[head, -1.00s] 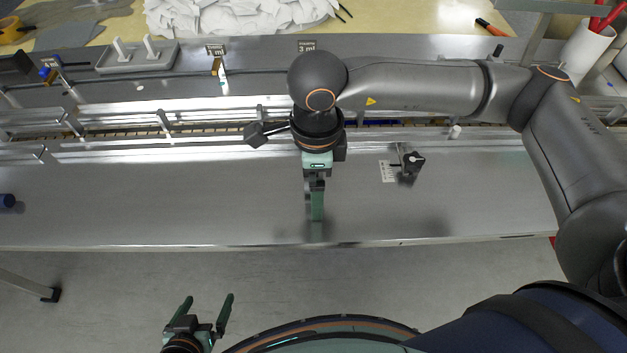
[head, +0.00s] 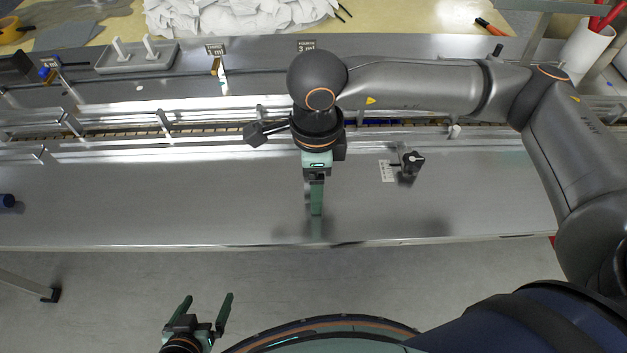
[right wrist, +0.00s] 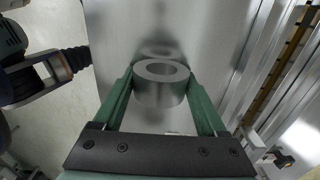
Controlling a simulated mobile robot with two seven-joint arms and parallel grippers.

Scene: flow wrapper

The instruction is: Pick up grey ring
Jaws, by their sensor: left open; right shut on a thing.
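The grey ring (right wrist: 158,97) shows in the right wrist view as a short, thick metal ring with a round hole. It sits between the two green fingers of my right gripper (right wrist: 161,84), which is shut on its sides. In the head view my right gripper (head: 317,197) points down over the front of the steel table, and the ring is hidden there. I cannot tell whether the ring touches the table or is just above it. My left gripper (head: 208,308) is open and empty, low in the picture, in front of the table edge.
The steel table (head: 130,205) has wide bare room left of my right gripper. A small black knob fixture (head: 411,162) stands to its right. Metal rails (head: 200,125) run behind it. A grey tray with white pegs (head: 137,57) and a white cup (head: 588,45) stand farther back.

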